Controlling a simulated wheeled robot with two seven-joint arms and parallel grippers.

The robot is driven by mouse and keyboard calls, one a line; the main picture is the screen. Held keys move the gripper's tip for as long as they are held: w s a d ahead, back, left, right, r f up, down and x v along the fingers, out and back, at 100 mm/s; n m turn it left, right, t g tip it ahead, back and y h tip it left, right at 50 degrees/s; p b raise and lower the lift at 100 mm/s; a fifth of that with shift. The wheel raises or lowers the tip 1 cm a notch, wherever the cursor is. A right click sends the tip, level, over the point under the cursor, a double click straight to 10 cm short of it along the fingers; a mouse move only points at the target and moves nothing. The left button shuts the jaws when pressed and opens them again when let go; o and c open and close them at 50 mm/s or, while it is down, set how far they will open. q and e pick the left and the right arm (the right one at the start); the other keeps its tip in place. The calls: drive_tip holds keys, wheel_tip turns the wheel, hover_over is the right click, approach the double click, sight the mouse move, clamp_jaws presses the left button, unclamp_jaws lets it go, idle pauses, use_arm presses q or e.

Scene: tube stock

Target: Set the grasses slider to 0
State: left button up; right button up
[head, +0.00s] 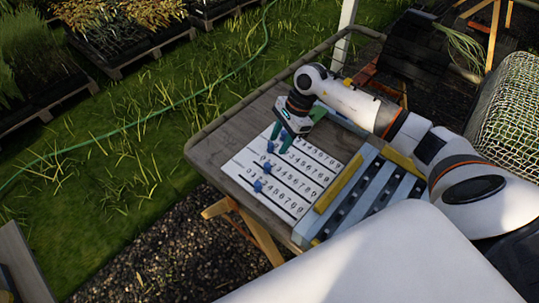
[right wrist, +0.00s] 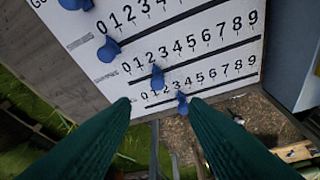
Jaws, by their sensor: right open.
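A white number board (head: 232,166) lies on the wooden table, with several rows of digits and blue slider knobs. In the right wrist view, one knob (right wrist: 108,50) is near 0 of its row, another (right wrist: 157,76) is near 2, and the nearest knob (right wrist: 181,102) is roughly at 3. A further knob (right wrist: 75,3) is cut off at the top edge. The row labels are too blurred to read, so I cannot tell which is grasses. My right gripper (head: 282,139) is open over the board; its green fingers show around the nearest knob (right wrist: 160,103), close to the right fingertip. My left gripper is out of view.
The wooden table (head: 207,150) has free room left of the board. A blue-grey rack with yellow bars (head: 340,183) stands right of the board. A netted bin (head: 508,105) is at the right. Plant trays (head: 120,35) and a green hose (head: 175,103) lie on the grass beyond.

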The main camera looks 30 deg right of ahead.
sight(268, 164)
drive_tip(key=p+x, duration=0.1)
drive_tip(key=x, duration=0.7)
drive_tip(key=shift+w+f+p, duration=0.1)
drive_tip(key=shift+f+p, duration=0.2)
drive_tip(key=shift+p, duration=0.05)
drive_tip(key=shift+f, duration=0.3)
drive_tip(key=c, duration=0.5)
clamp_jaws()
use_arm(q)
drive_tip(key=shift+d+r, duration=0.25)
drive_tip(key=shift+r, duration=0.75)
use_arm(e)
drive_tip(key=shift+w, duration=0.1)
